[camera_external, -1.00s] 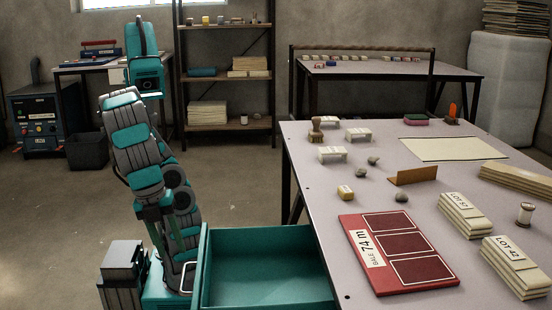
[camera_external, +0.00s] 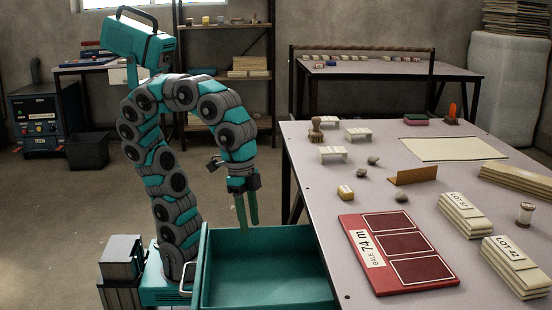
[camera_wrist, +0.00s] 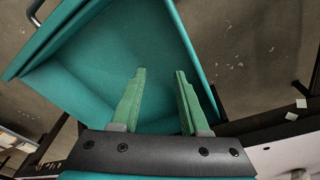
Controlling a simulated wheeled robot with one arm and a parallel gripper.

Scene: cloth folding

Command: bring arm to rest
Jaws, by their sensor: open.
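My gripper (camera_external: 247,208) hangs from my bent arm with its green fingers pointing down, above the back part of the teal tray (camera_external: 265,238) and left of the table. In the wrist view the two fingers of my gripper (camera_wrist: 160,88) stand apart with nothing between them. Behind them the wrist view shows the bare inside of the teal tray (camera_wrist: 110,50). Nothing is held.
The table (camera_external: 300,165) on the right carries a red board (camera_external: 350,225), folded cloth stacks marked LOT (camera_external: 465,218), grey stones (camera_external: 402,197) and a brown angled block (camera_external: 415,175). Shelves (camera_external: 225,125) stand behind.

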